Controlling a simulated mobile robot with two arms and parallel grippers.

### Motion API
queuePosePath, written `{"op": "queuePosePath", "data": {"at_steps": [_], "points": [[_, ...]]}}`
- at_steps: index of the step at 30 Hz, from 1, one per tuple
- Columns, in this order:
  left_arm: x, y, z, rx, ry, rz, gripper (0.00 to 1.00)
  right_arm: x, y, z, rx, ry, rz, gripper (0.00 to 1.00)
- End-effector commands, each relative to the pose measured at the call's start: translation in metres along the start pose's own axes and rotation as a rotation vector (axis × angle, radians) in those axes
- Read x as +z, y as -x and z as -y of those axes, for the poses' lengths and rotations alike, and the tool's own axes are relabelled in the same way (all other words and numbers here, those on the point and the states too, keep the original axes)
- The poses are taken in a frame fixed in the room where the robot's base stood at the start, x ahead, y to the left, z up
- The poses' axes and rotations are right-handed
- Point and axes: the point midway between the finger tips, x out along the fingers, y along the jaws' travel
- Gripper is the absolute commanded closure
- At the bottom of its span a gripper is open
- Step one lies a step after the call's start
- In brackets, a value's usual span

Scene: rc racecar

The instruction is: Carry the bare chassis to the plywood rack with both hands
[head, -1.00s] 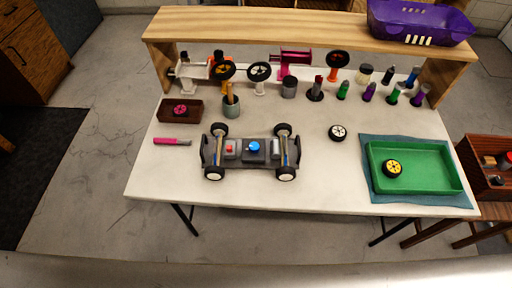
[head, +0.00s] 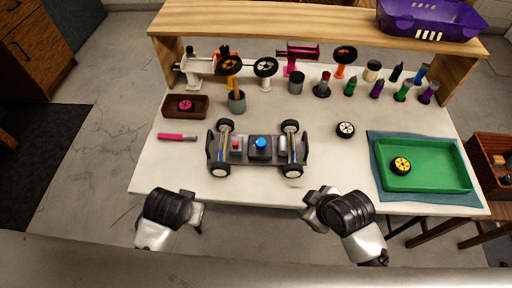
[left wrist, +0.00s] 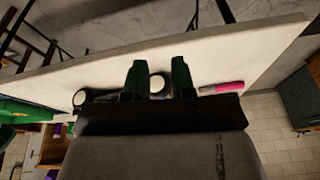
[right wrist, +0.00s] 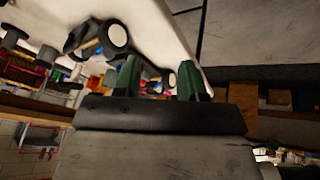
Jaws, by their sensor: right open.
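The bare chassis (head: 258,150) sits on the white table, a grey frame on four black wheels with blue and red parts on top. Its wheels show partly in the left wrist view (left wrist: 80,97) and the right wrist view (right wrist: 116,36). My left gripper (head: 200,207) is at the table's front edge, short of the chassis's left end; its green fingers are apart and empty. My right gripper (head: 307,198) is at the front edge near the right end, also open and empty. I cannot tell which structure is the plywood rack; a wooden shelf (head: 300,20) spans the table's back.
A pink marker (head: 177,137) and brown tray (head: 170,108) lie left of the chassis. Stands and bottles line the back. A purple basket (head: 470,20) is on the shelf.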

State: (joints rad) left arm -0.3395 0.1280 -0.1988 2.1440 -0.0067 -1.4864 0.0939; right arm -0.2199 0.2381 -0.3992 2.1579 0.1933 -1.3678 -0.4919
Motion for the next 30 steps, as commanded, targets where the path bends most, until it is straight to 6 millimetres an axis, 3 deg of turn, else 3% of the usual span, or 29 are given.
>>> {"op": "queuePosePath", "data": {"at_steps": [1,6,12,17,21,25,30], "points": [[-0.012,0.001,-0.001,-0.004,0.003,-0.009,0.75,-0.017,0.001,-0.003,-0.004,0.120,-0.030,0.59],[-0.049,-0.003,-0.003,-0.022,0.019,-0.020,0.75,-0.063,-0.004,-0.006,-0.028,0.575,-0.111,0.59],[-0.108,-0.017,-0.002,-0.070,0.044,-0.034,0.75,-0.096,-0.027,-0.028,-0.036,1.214,-0.138,0.59],[-0.159,-0.027,0.004,-0.126,0.069,-0.046,0.75,-0.098,-0.045,-0.076,-0.041,1.674,-0.083,0.59],[-0.195,-0.030,0.012,-0.175,0.093,-0.057,0.75,-0.091,-0.051,-0.129,-0.051,1.960,-0.008,0.59],[-0.216,-0.030,0.018,-0.206,0.110,-0.065,0.75,-0.084,-0.049,-0.166,-0.060,2.113,0.047,0.59],[-0.226,-0.030,0.021,-0.220,0.120,-0.068,0.75,-0.081,-0.047,-0.182,-0.067,2.184,0.071,0.59]]}}
